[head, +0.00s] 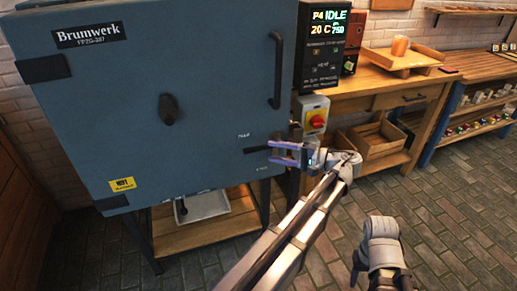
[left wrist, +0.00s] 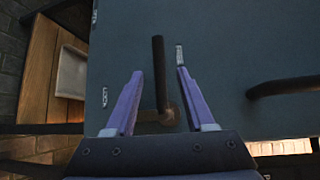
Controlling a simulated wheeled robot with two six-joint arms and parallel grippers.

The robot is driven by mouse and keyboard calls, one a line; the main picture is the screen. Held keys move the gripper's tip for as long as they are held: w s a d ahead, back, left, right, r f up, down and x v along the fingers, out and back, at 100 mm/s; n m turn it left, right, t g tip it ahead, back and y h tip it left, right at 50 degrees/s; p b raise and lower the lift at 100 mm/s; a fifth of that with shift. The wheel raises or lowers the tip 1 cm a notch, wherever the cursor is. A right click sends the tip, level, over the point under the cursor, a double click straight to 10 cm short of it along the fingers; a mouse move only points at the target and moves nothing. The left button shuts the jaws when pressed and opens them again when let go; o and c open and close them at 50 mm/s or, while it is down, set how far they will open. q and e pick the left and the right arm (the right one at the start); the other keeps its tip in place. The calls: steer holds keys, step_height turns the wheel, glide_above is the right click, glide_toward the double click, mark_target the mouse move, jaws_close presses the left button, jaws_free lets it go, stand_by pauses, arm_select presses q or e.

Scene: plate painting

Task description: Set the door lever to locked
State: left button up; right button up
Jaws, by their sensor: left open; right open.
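The door lever (head: 255,150) is a dark bar on the blue kiln door (head: 200,100). It lies roughly level in the head view, its free end to the left. In the left wrist view the lever (left wrist: 158,75) points up from its pivot. My left gripper (head: 270,152) is open, with its purple fingers (left wrist: 160,71) on either side of the lever; I see gaps, no clear contact. A label reading like LOCK (left wrist: 104,97) is left of the lever in the wrist view. Another label (left wrist: 180,55) is beside its free end, unreadable. Only part of my right arm shows; its gripper is not visible.
A dark door handle (head: 276,70) stands out above the lever. A red-knobbed switch box (head: 316,114) and a control panel (head: 323,45) reading IDLE are close at the right. A wooden bench (head: 390,88) stands beyond. The floor at the right is clear.

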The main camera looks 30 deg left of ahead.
mark_target(261, 150)
arm_select(q)
steer(key=a, duration=0.5)
steer(key=a+f+b, duration=0.1)
steer(key=a, duration=0.1)
steer(key=shift+s+a, duration=0.15)
steer(key=shift+s, duration=0.15)
jaws_close()
stand_by(1.1)
